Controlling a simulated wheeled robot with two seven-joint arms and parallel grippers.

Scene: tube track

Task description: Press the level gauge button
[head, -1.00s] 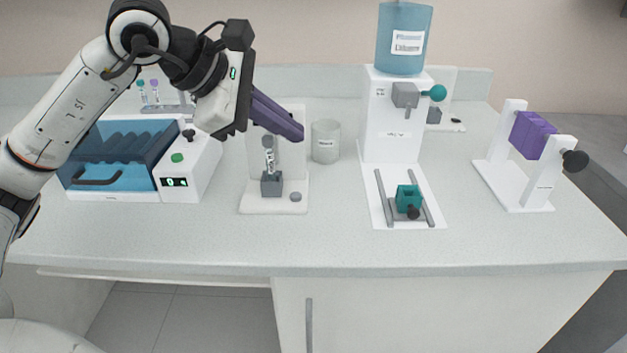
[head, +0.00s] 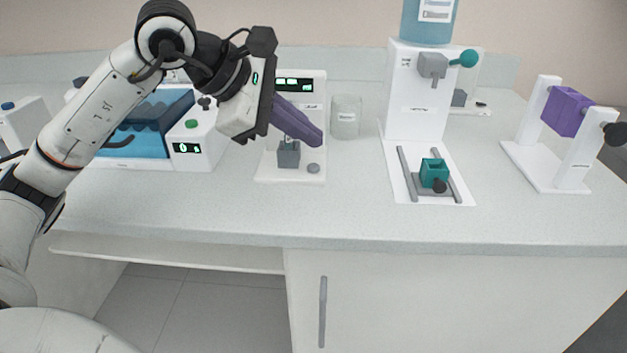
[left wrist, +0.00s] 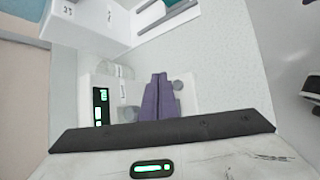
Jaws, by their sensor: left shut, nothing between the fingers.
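The level gauge is a white stand (head: 318,110) with a lit green display (head: 293,84) on its upright panel. Its round grey button (head: 313,168) is on the base at the front right. A grey holder block (head: 288,158) stands left of the button; the tube in it is mostly hidden behind my fingers. My left gripper (head: 315,140) is shut and empty, its purple fingers pointing down-right above the button, apart from it in the head view. In the left wrist view the button (left wrist: 179,86) shows just beside the fingertips (left wrist: 159,75). My right gripper is out of view.
A glass beaker (head: 346,118) stands right of the gauge. A white dispenser (head: 413,110) with a teal cup (head: 434,172) is farther right, then a purple block on a white stand (head: 545,165). A blue-lidded machine (head: 207,150) is left. The counter front (head: 300,215) is clear.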

